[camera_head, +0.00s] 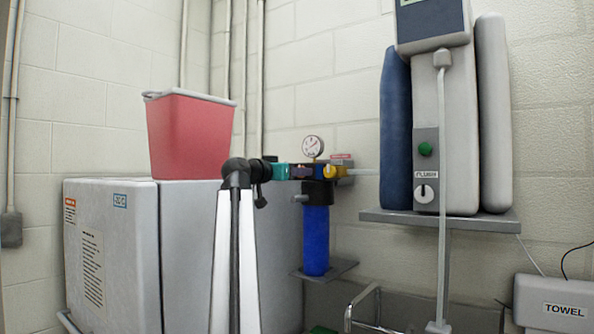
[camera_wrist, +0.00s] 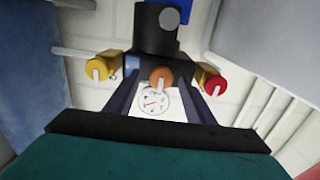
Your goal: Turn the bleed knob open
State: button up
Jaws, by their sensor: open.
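Three round knobs show on the valve block in the wrist view: a yellow knob (camera_wrist: 98,68) at left, an orange knob (camera_wrist: 161,77) in the middle and a red knob (camera_wrist: 213,85) at right. Each carries a pale pin. No label tells which is the bleed knob. My gripper (camera_wrist: 160,72) is open, with its two dark fingers on either side of the orange knob; I cannot tell whether they touch it. In the head view my gripper (camera_head: 307,171) reaches the block from the left and hides part of it. The yellow knob (camera_head: 329,171) shows there.
A round gauge (camera_head: 313,146) stands on top of the block. A blue filter bowl (camera_head: 316,240) hangs below it. A red bin (camera_head: 190,135) sits on a white cabinet (camera_head: 112,250) at left. A dispenser (camera_head: 443,120) stands on a shelf (camera_head: 440,220) at right.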

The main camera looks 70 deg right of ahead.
jog(key=shift+s+d, duration=0.1)
jog(key=shift+d, duration=0.2)
